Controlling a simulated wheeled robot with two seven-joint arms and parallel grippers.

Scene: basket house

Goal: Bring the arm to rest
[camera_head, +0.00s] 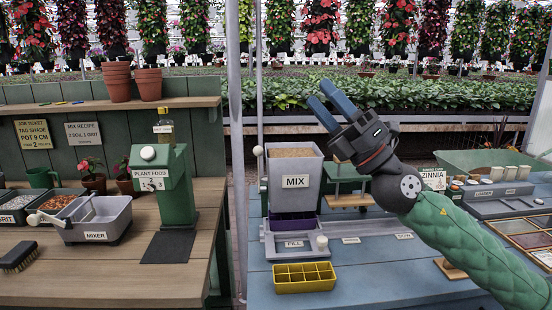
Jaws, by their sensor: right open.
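My right gripper (319,94) is raised above the blue bench, its blue fingers pointing up and to the left. It is open, with a narrow gap between the fingers and nothing seen in it. My right arm, in a green padded sleeve, comes in from the lower right. The gripper is above and right of the grey hopper marked MIX (295,183), apart from it. The arm hides part of the bench behind it. My left gripper is not in view.
A yellow cell tray (305,288) sits at the blue bench's front. On the wooden bench at left stand the grey mixer (92,236) and green plant food dispenser (166,196). Terracotta pots (117,80) stand on its shelf. A gap separates the benches.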

